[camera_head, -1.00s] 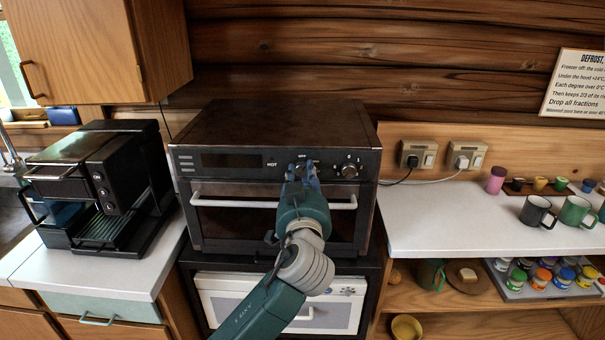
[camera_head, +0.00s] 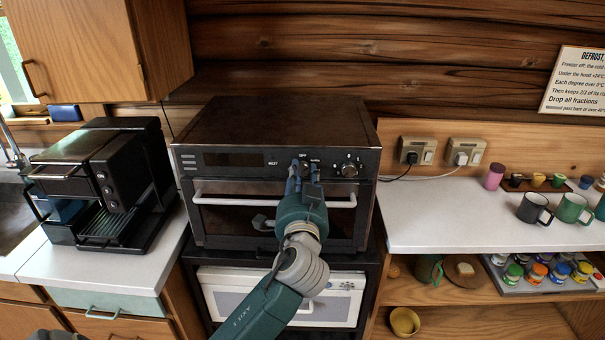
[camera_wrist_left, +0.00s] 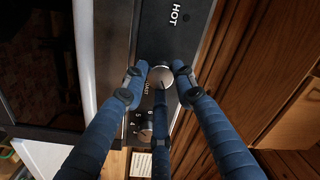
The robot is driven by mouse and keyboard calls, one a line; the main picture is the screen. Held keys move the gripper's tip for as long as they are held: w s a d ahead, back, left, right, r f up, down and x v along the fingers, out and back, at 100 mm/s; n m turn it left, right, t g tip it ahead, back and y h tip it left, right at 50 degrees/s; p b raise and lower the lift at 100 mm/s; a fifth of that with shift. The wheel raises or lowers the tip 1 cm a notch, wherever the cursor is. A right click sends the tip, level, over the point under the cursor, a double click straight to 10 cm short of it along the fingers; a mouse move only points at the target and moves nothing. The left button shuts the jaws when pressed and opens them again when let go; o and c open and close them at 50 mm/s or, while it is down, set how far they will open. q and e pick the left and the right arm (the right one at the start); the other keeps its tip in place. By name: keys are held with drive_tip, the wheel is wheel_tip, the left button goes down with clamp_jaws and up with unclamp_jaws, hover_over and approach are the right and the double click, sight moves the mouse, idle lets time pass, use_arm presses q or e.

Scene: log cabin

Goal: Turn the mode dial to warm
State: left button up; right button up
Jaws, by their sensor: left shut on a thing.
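The dark toaster oven (camera_head: 270,118) stands in the middle of the head view, its control panel facing me. My left gripper (camera_head: 304,170) reaches up to the panel from below. In the left wrist view its three blue fingers (camera_wrist_left: 158,80) are closed around a round silver-faced dial (camera_wrist_left: 161,75), the mode dial. Lettering around this dial is partly hidden by the fingers, and I cannot read where it points. A second knob (camera_head: 349,170) with numbers sits to its right and is untouched. My right gripper is not in view.
A white microwave (camera_head: 225,290) sits underneath. A black coffee machine or grill (camera_head: 130,175) stands at left. Mugs (camera_head: 535,209) stand on the white counter (camera_head: 430,220) at right, whose near part is clear.

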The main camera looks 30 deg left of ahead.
use_arm(q)
drive_tip(key=shift+r, duration=0.15)
drive_tip(key=o, duration=1.2)
drive_tip(key=shift+c, duration=0.2)
